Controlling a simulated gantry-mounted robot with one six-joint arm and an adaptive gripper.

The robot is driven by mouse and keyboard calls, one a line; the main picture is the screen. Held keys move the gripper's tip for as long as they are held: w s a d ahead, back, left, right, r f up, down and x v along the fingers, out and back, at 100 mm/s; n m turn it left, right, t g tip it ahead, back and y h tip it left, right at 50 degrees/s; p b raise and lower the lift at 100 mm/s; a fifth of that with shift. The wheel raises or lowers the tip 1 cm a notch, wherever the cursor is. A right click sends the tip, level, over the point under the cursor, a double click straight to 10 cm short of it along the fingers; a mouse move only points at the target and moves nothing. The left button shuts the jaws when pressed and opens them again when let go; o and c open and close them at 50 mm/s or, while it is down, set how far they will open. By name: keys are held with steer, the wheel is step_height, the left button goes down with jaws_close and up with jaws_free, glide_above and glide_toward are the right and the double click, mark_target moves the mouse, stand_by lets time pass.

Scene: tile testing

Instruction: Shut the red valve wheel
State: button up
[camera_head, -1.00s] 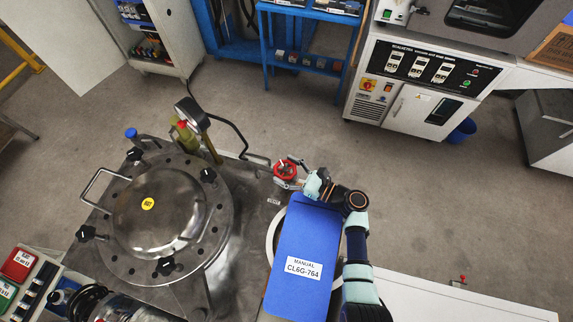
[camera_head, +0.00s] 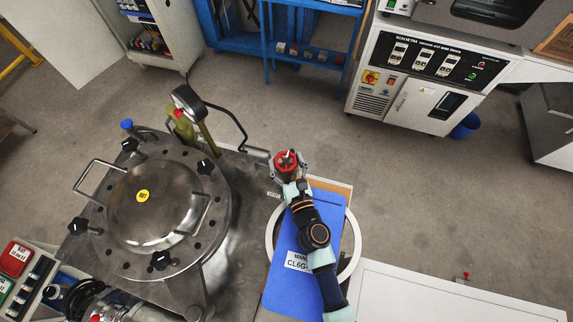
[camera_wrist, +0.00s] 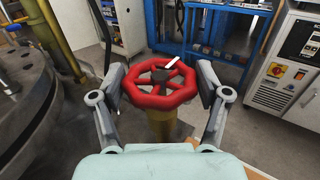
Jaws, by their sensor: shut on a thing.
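The red valve wheel (camera_wrist: 160,102) sits in the middle of the wrist view, on top of a yellow valve body (camera_wrist: 161,128). It carries a white mark on its upper right part. In the head view the red wheel (camera_head: 287,160) is at the right edge of the metal vessel's table. My gripper (camera_wrist: 161,88) has one finger on each side of the wheel, shut on its rim. In the head view my gripper (camera_head: 291,172) comes from below and partly covers the wheel's surroundings.
A steel lidded vessel (camera_head: 155,205) with black knobs stands left of the wheel. A pressure gauge (camera_head: 187,101) rises behind it. A blue manual (camera_head: 330,226) lies below my arm. Open floor (camera_head: 280,115) lies beyond the wheel.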

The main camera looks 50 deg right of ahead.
steer(key=shift+h, duration=0.3)
steer(key=o, duration=1.2)
steer(key=shift+c, duration=0.2)
steer(key=shift+r, duration=0.1)
